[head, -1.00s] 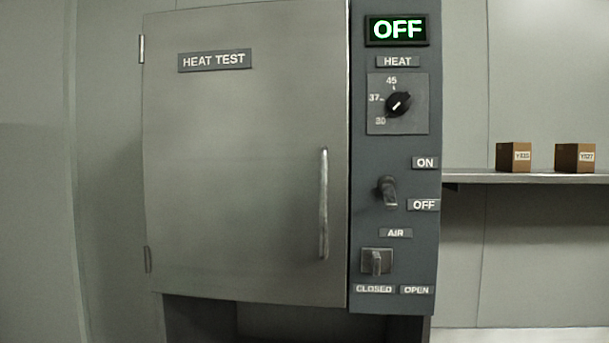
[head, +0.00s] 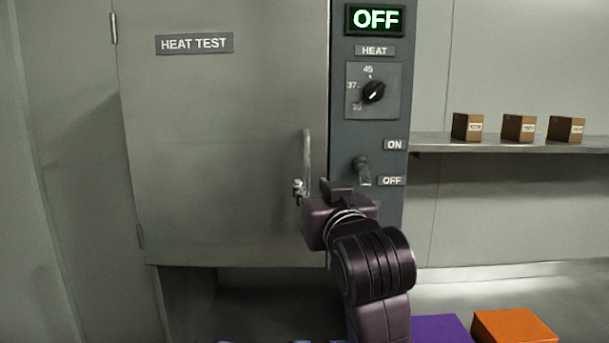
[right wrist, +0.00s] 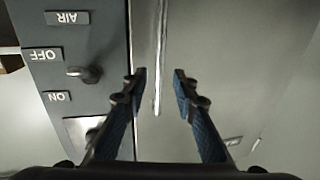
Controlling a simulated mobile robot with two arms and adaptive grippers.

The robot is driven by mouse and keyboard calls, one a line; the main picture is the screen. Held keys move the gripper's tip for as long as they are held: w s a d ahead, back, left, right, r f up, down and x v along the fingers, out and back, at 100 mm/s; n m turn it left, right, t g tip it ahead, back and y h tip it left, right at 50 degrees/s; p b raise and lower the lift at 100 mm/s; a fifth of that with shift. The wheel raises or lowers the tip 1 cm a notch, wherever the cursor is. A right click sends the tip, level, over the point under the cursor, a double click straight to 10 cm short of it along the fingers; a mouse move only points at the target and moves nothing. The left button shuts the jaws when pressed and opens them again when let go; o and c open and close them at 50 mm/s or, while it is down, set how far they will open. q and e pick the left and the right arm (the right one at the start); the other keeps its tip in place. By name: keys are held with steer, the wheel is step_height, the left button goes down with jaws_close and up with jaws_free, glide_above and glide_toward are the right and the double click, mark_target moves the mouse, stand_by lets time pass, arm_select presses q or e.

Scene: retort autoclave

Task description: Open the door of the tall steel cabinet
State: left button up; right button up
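The tall steel cabinet's grey door (head: 220,140), labelled HEAT TEST, is closed, with hinges on its left side. Its vertical bar handle (head: 307,155) is near the door's right edge. My right gripper (head: 316,188) is at the lower part of this handle, hiding its bottom end. In the right wrist view, which is upside down, the two fingers (right wrist: 160,72) are apart and the handle (right wrist: 161,45) shows between them, with space on both sides. No grip on it shows. My left gripper is not in view.
A control panel (head: 340,140) right of the door carries a heat dial (head: 373,92), a lever switch (head: 361,170) and a lit OFF display (head: 374,19). Several brown boxes stand on a wall shelf (head: 500,146). Purple (head: 440,328) and orange (head: 514,327) blocks are low at right.

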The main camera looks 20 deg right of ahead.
mark_target(308, 182)
steer(key=w, duration=0.1)
steer(key=w+p, duration=0.1)
steer(key=w, duration=0.2)
steer(key=shift+w+d+p, duration=0.2)
steer(key=shift+d+p, duration=0.05)
steer(key=shift+p, duration=0.05)
steer(key=shift+w+f, duration=0.1)
steer(key=shift+w, duration=0.55)
steer(key=shift+c, duration=0.6)
jaws_close()
